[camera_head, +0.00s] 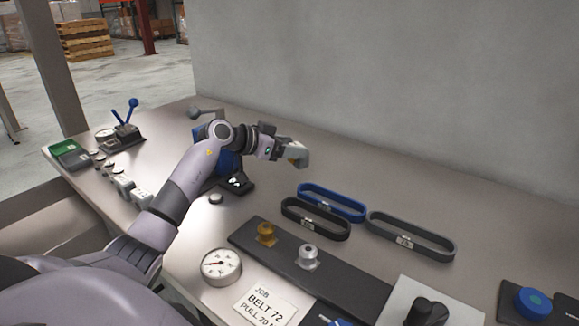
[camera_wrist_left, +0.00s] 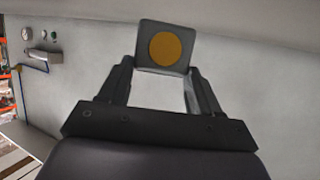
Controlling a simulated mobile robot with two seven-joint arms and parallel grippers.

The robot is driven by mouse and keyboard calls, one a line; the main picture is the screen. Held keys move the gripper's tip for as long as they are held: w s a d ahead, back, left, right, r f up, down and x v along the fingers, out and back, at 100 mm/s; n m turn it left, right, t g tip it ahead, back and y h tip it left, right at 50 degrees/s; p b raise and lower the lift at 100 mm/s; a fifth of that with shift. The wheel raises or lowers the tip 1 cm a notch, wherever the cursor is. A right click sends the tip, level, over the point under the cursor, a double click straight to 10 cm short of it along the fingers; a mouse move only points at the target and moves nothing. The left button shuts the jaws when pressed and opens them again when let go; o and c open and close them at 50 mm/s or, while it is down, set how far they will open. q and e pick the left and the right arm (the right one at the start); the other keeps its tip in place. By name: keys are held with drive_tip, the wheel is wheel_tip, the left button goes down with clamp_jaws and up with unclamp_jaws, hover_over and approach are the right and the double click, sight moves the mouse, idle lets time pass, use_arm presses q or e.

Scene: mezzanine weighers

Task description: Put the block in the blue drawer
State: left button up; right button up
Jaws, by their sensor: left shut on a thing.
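My left gripper (camera_head: 290,148) is raised over the far part of the table, near the grey wall. It is shut on a small grey block (camera_wrist_left: 146,63) with an orange disc on its face. In the left wrist view the block sits between the two fingertips. The block (camera_head: 300,157) also shows small at the gripper's end in the head view. No blue drawer can be made out; a blue object (camera_head: 229,163) is partly hidden behind my left arm. My right gripper is not in view.
Blue (camera_head: 333,199), black (camera_head: 315,222) and grey (camera_head: 410,238) belts lie on the table right of the arm. A dark plate (camera_head: 285,262) with brass and silver knobs, a dial gauge (camera_head: 221,266) and a label card (camera_head: 268,303) are nearer. A green tray (camera_head: 70,154) is at left.

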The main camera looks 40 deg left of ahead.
sight(292, 164)
use_arm(q)
wheel_tip(292, 164, down, 5)
drive_tip(key=shift+b, duration=0.35)
drive_tip(key=o, duration=1.3)
drive_tip(key=shift+f, duration=0.2)
